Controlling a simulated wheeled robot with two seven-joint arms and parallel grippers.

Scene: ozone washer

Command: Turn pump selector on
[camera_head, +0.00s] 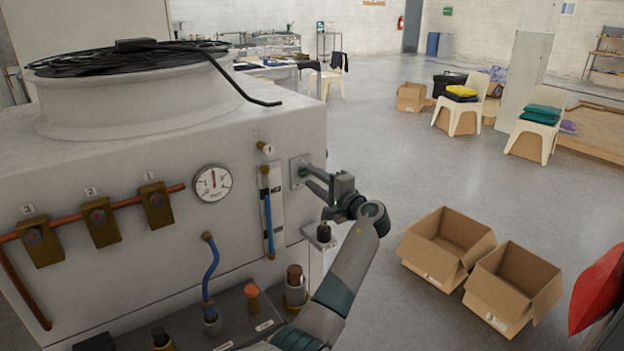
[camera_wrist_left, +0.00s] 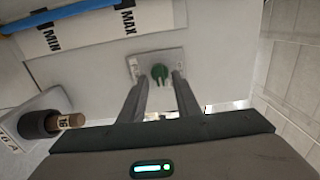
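In the head view the plate (camera_head: 297,163) is at the panel's right edge, and the knob is mostly hidden by my fingers. My left gripper (camera_head: 306,178) reaches in from the right with its fingertips at the plate. In the left wrist view its two fingers (camera_wrist_left: 160,78) stand apart, one on each side of the knob, with slight gaps visible. Whether a finger touches the knob I cannot tell. My right gripper is not in view.
A blue MIN/MAX level gauge (camera_head: 270,212) is just left of the plate. A small bracket with a dark fitting (camera_head: 323,232) is below it. A pressure gauge (camera_head: 212,182) and numbered valves are further left. Open cardboard boxes (camera_head: 512,283) stand on the floor at right.

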